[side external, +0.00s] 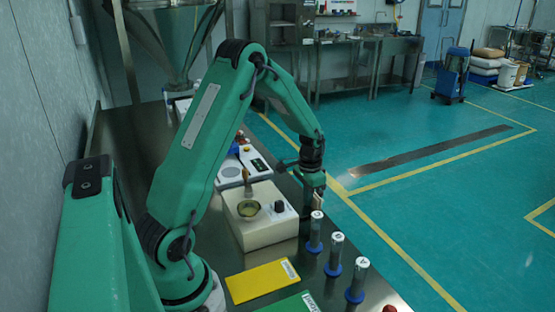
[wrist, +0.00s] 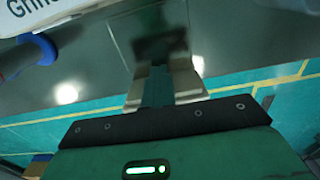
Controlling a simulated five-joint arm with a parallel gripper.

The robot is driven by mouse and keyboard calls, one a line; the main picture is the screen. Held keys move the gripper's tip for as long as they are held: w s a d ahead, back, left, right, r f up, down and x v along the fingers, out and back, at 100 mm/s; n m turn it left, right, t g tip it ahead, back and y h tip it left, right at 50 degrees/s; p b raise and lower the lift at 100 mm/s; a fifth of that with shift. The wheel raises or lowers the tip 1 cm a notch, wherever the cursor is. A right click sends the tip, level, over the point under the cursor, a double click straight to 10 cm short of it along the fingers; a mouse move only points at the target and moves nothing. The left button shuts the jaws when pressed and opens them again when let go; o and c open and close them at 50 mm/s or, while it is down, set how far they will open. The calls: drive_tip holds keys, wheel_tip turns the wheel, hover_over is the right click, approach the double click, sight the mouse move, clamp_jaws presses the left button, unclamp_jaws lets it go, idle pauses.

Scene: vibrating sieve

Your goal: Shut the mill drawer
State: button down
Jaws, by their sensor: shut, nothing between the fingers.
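The mill (side external: 252,228) is a cream box on the steel bench, with a round bowl on top and a dark knob at its right. Its drawer cannot be made out in the side view; the face toward the bench edge is turned away. My gripper (side external: 316,204) points down just right of the mill, near the bench edge. In the wrist view my gripper (wrist: 162,72) is shut and empty over bare dark steel. A white lettered surface (wrist: 50,14), cut off at the top left of the wrist view, is probably part of the mill.
Several capped tubes with blue bases (side external: 333,256) stand along the bench edge in front of my gripper. A yellow card (side external: 262,281) and a green card (side external: 290,304) lie near the mill. A white scale (side external: 240,170) sits behind it.

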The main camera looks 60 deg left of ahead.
sight(294, 201)
drive_tip(key=shift+s, duration=0.45)
drive_tip(key=shift+s, duration=1.8)
drive_tip(key=shift+s, duration=0.15)
